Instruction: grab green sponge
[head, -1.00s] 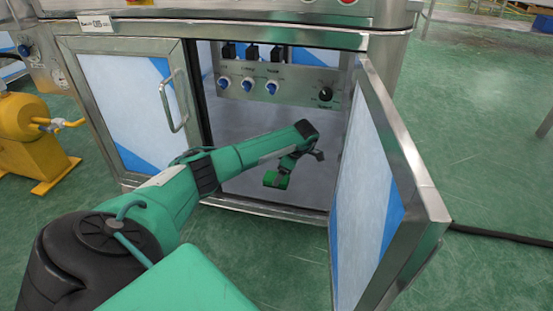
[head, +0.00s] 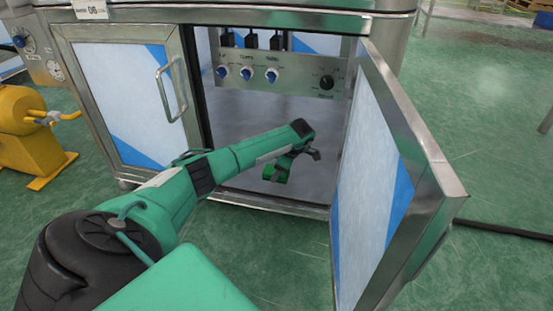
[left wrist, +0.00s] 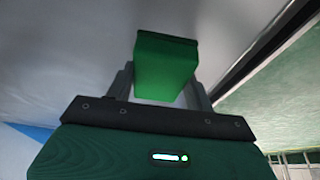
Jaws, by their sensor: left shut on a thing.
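The green sponge (left wrist: 165,68) is a green block between the two fingers of my left gripper (left wrist: 163,85) in the left wrist view. The gripper is shut on it. In the head view the left gripper (head: 281,170) is inside the open cabinet, low over its floor near the front edge. A small green piece shows there, but I cannot tell sponge from gripper body at this size. Whether the sponge touches the cabinet floor is unclear. My right gripper is not in view.
The steel cabinet's right door (head: 372,190) stands open to the right of my arm. The left door (head: 130,95) is shut. A panel with blue knobs (head: 246,73) hangs above the arm inside. A yellow machine (head: 28,135) stands at left.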

